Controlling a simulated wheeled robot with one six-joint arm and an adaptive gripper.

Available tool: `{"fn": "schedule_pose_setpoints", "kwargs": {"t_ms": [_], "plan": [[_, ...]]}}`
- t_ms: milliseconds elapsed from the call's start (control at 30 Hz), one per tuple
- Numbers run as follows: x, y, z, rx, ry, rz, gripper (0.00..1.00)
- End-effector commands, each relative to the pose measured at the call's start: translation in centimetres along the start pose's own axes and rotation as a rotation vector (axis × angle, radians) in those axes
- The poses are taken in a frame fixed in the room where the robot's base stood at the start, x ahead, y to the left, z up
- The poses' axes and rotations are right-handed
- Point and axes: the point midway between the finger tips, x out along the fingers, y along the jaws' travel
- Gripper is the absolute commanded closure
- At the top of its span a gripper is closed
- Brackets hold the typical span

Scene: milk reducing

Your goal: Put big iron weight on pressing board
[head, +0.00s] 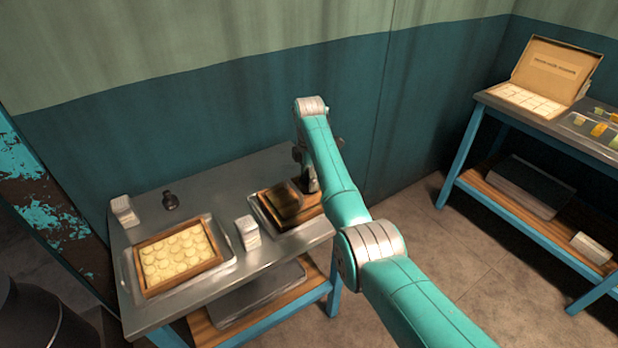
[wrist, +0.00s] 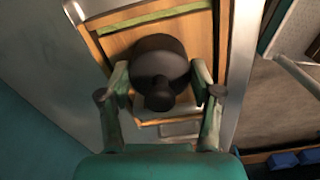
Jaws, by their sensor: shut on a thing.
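The big iron weight (wrist: 160,62) is dark and round with a knob. In the wrist view it sits between the two fingers of my gripper (wrist: 160,85), which is shut on it. A wooden board (wrist: 200,35) lies under the weight; whether the weight touches it cannot be told. In the head view my gripper (head: 309,178) is at the right end of the metal table, mostly behind my arm. The weight is not clearly visible there.
A small dark weight (head: 170,201) stands at the table's back left. A tray with round pale pieces (head: 180,258) is at the front left. White stacks (head: 124,210) and (head: 248,232) stand nearby. A second table (head: 560,130) with an open box is at right.

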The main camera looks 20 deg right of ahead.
Motion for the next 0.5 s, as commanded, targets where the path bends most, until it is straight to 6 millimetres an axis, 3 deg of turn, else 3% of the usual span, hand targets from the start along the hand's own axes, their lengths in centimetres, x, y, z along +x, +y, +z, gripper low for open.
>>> {"fn": "schedule_pose_setpoints", "kwargs": {"t_ms": [333,367,467,500], "plan": [[0.01,0.09,0.01,0.000,0.000,0.003,1.00],[0.01,0.09,0.01,0.000,0.000,0.003,0.34],[0.04,0.08,0.01,0.000,0.000,0.003,0.09],[0.06,0.07,0.01,0.000,0.000,0.002,0.07]]}}
